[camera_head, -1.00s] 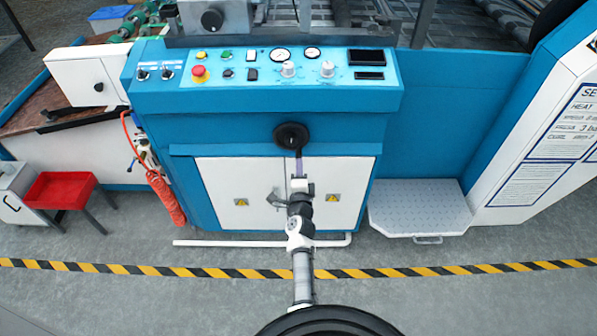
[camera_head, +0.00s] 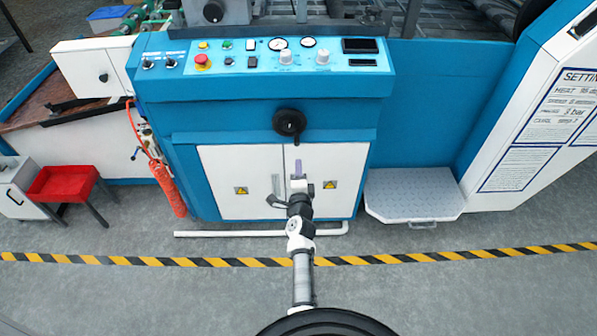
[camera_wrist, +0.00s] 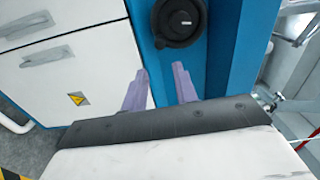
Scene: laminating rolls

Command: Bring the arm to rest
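My arm reaches forward from the bottom of the head view, and its gripper (camera_head: 298,168) is in front of the white cabinet doors, just below the black knob (camera_head: 289,122). In the wrist view my gripper (camera_wrist: 160,67) shows two purple fingers with a clear gap between them and nothing held. The black knob (camera_wrist: 180,22) is beyond the fingertips in that view, apart from them.
The blue machine's control panel (camera_head: 270,56) is above the knob. White doors (camera_head: 235,165) with handles are behind the arm. A grey step (camera_head: 415,192) stands at right, a red tray (camera_head: 62,183) at left. A striped line (camera_head: 180,261) crosses the open floor.

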